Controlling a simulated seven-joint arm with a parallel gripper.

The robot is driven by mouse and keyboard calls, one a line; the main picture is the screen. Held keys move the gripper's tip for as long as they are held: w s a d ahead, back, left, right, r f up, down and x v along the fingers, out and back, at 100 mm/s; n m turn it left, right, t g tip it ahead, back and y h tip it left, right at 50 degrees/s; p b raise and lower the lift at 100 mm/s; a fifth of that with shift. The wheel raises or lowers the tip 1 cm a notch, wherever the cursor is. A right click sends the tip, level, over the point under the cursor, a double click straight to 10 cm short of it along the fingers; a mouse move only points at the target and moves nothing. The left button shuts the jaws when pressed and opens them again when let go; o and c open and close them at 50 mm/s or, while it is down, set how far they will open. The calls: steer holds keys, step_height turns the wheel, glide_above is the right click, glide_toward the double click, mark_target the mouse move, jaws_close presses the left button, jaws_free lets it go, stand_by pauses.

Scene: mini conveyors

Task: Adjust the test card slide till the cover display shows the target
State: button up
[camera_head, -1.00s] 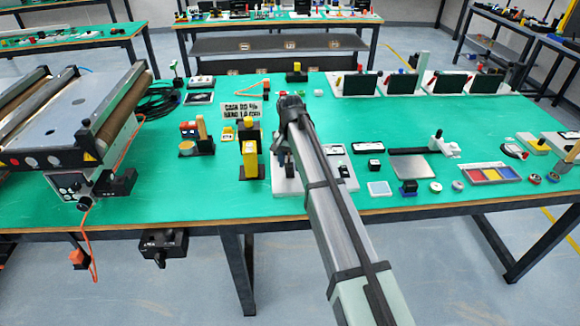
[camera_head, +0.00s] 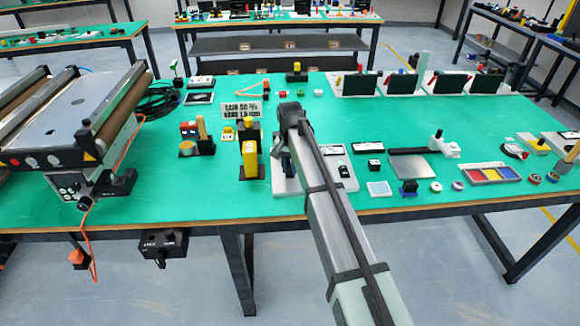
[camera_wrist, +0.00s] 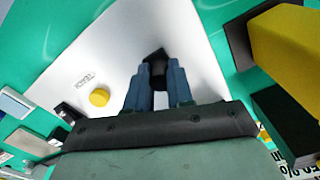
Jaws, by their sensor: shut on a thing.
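My gripper (camera_wrist: 153,88) is shut on a small black knob (camera_wrist: 154,58) that stands on a white plate (camera_wrist: 120,50) in the wrist view. In the head view the white plate (camera_head: 282,184) lies under the end of my arm, which hides the knob there. A yellow button (camera_wrist: 99,97) and a small printed label sit on the plate beside the blue fingers. A white display panel (camera_head: 241,111) with two lines of black text stands behind and left of the plate. Its text is too small to read surely. I cannot tell which part is the test card.
A yellow block (camera_head: 250,160) on a black base stands just left of the plate; it looms at upper right in the wrist view. A black device (camera_head: 375,164) stands to the right.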

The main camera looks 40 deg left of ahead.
jaws_close()
steer(key=shift+s+d, duration=0.4)
steer(key=shift+d, duration=0.05)
steer(key=shift+a, duration=0.1)
steer(key=o, duration=0.8)
jaws_free()
steer(key=shift+c, duration=0.2)
steer(key=shift+w+r, duration=0.1)
step_height(320, 180, up, 14)
steer(key=shift+f, duration=0.2)
